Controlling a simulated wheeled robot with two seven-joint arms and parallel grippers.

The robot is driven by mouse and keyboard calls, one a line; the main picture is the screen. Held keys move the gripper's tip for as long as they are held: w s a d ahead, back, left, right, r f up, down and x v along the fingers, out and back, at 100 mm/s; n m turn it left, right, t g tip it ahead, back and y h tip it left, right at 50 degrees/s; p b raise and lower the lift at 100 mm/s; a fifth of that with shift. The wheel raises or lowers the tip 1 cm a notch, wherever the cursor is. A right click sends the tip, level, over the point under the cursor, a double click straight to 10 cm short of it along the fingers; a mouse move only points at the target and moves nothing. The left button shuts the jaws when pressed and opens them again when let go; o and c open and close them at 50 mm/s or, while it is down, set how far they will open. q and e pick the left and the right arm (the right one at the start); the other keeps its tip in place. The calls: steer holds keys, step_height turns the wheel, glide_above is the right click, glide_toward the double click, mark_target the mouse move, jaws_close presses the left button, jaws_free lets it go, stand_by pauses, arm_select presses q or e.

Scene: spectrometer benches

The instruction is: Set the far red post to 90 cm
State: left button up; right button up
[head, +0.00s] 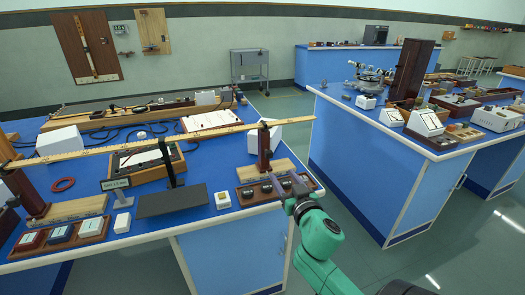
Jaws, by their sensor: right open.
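A long pale metre rule (190,135) runs across the near blue bench. Two dark red posts stand at it: one red post (264,150) at the right, on a wooden base (266,172), and another red post (27,196) at the left, on its own wooden base (63,211). The right post sits higher in the picture. A black stand (168,163) is between them under the rule. The rule's markings are too small to read. My right gripper (283,190) is open, over the tray of dark weights in front of the right post. My left gripper is not in view.
The tray of dark round weights (243,196) lies at the bench's front right. A small label sign (116,184), a dark plate (172,201) and a white block (222,200) are nearby. An aisle separates this bench from the right bench (352,160).

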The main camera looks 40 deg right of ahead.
mark_target(266, 149)
steer(key=shift+t+y, duration=0.3)
steer(key=x, duration=1)
steer(key=r+x, duration=0.1)
steer(key=x, duration=0.3)
steer(key=shift+w, duration=0.45)
jaws_close()
